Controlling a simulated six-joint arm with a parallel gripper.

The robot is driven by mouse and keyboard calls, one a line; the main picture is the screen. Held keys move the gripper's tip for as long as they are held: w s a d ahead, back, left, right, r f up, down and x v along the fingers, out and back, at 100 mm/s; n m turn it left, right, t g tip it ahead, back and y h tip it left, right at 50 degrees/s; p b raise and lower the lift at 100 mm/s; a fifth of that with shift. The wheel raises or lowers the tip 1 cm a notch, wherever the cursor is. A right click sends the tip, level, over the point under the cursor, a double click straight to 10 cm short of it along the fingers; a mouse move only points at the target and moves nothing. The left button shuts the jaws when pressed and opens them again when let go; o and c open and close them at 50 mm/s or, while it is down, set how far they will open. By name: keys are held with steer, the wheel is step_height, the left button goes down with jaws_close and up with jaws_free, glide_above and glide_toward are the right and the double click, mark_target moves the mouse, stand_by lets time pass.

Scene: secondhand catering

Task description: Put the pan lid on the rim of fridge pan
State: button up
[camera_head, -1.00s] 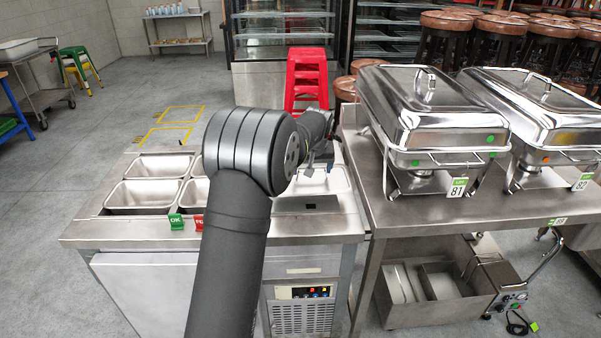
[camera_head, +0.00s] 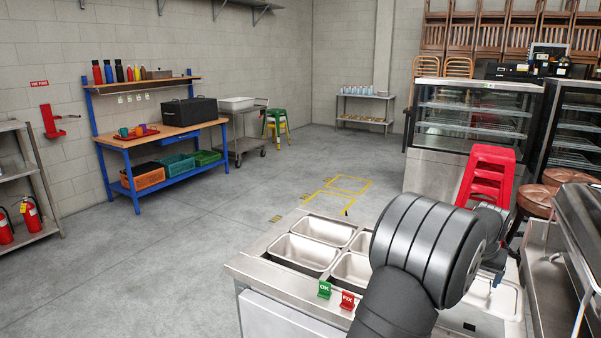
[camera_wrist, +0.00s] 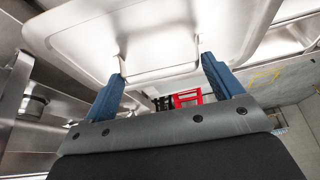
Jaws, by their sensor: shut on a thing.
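The pan lid (camera_wrist: 150,30) is a broad pale metal plate with a thin wire handle, filling the upper wrist view. My gripper (camera_wrist: 163,68) has its two blue fingers at either end of that handle, shut on it. In the head view, a pale, rounded metal shape (camera_head: 497,297), apparently the lid, shows below my gripper (camera_head: 497,262) at the counter's right part. My arm hides most of the gripper there. Open steel pans (camera_head: 302,252) sit sunk in the counter, left of my arm. Which is the fridge pan, and whether the lid touches a rim, I cannot tell.
Green OK (camera_head: 324,290) and red FIX (camera_head: 347,300) tags stand at the counter's front edge (camera_head: 275,285). A steel table (camera_head: 545,285) stands close on the right. Red stools (camera_head: 487,175) stand behind. The floor to the left is clear.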

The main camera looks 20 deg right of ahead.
steer(key=w+a+r+m+g+h, duration=0.1)
steer(key=w+a+r+m+g, duration=0.2)
steer(key=w+a+m, duration=1.1)
steer(key=w+a+m+g+y, duration=0.1)
steer(key=w+a, duration=0.3)
steer(key=a, duration=0.4)
steer(key=w+a+m+g, duration=0.1)
steer(key=w+a+m, duration=0.1)
steer(key=w+a, duration=0.35)
steer(key=w+a+m+g+y, duration=0.1)
steer(key=w+a+g, duration=0.15)
steer(key=a, duration=0.65)
steer(key=s+a+f+n+t+y, duration=0.1)
steer(key=s+a+f+n+t, duration=0.3)
steer(key=a+f+n, duration=0.6)
steer(key=s+a+f+n+t+y, duration=0.1)
steer(key=s+a+f+n+t, duration=0.3)
steer(key=a+f+n, duration=0.6)
steer(key=shift+s+a+n+t+y, duration=0.3)
steer(key=shift+a+n+t, duration=0.35)
steer(key=shift+a+n, duration=2.6)
steer(key=shift+d+f+n, duration=0.1)
steer(key=shift+d+n, duration=0.85)
steer(key=shift+d, duration=0.05)
